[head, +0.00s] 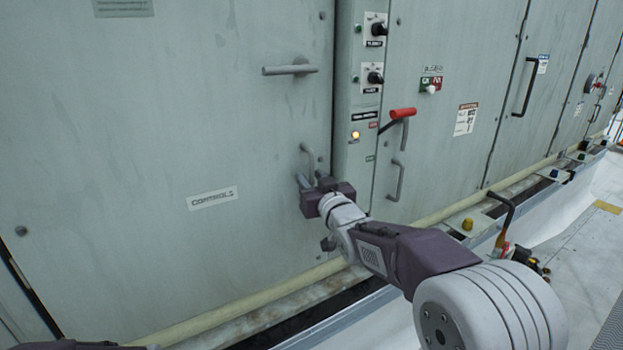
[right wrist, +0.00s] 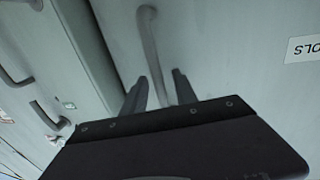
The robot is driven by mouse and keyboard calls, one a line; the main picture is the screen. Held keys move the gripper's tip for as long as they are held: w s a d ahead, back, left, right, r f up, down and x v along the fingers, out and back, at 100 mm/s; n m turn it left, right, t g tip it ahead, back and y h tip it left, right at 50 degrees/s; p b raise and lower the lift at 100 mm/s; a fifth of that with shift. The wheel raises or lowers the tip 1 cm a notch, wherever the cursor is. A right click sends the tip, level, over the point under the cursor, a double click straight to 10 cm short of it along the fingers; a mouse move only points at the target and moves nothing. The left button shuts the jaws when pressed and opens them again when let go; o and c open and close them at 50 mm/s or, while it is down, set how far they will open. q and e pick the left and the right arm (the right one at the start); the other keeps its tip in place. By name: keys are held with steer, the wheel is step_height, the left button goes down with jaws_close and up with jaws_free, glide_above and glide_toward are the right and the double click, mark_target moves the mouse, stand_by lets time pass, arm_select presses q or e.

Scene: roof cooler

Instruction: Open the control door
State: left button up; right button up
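The control door (head: 150,130) is a large pale green panel with a "CONTROLS" label (head: 212,198). It looks shut, flush with the frame. A grey lever handle (head: 290,68) lies horizontal high on it. A thin upright pull handle (head: 308,155) is lower, near its right edge. In the right wrist view this pull handle (right wrist: 150,45) runs down between the fingers. My right gripper (head: 308,181) is open, its fingers apart on both sides of the handle's lower part; contact cannot be told. My left gripper does not show; only a dark part of mine is at the bottom left.
Right of the door is a narrow strip with black knobs (head: 376,29) and a lit yellow button (head: 355,135). A red-gripped lever (head: 402,114) and another pull handle (head: 396,181) are further right. A pale pipe (head: 460,207) runs along the base.

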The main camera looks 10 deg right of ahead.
jaws_close()
stand_by(1.4)
